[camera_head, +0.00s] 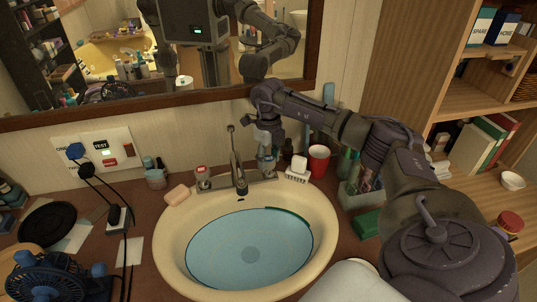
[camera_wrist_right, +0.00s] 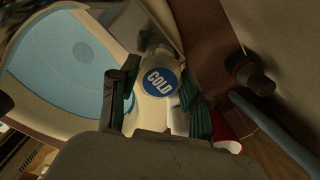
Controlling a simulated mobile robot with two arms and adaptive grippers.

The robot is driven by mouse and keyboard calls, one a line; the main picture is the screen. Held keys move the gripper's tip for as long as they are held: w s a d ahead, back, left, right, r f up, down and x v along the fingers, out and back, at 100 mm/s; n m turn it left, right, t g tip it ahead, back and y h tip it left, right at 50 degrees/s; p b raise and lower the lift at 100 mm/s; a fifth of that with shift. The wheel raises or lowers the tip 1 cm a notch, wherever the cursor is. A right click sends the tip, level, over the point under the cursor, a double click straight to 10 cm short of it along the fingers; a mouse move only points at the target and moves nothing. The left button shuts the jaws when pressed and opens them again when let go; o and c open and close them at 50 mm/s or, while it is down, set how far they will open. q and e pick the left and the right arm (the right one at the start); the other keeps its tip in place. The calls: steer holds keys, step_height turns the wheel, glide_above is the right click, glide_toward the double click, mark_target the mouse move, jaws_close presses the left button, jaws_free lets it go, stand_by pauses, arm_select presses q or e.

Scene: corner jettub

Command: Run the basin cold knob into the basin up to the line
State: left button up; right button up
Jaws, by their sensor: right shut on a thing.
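The cream basin (camera_head: 167,240) holds blue water (camera_head: 240,255). A dark line with a green stretch (camera_head: 288,215) runs round the inner wall, and the water's edge looks close to it. The spout (camera_head: 237,165) stands at the back of the basin; I cannot tell whether water flows from it. My right gripper (camera_head: 267,145) is behind the basin, shut on the cold knob, whose blue COLD cap (camera_wrist_right: 160,81) shows between the fingers (camera_wrist_right: 160,105) in the right wrist view. In the head view the gripper mostly hides the knob. My left gripper is not in view.
A red-marked knob (camera_head: 202,173) and soap (camera_head: 177,194) are left of the spout. A red cup (camera_head: 318,160) and a white item (camera_head: 298,168) stand close right of my gripper. A blue fan (camera_head: 50,275) and cables are at left. A mirror hangs behind.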

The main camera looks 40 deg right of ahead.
mark_target(268, 158)
steer(key=o, duration=1.1)
steer(key=shift+o, duration=0.2)
step_height(268, 158, up, 12)
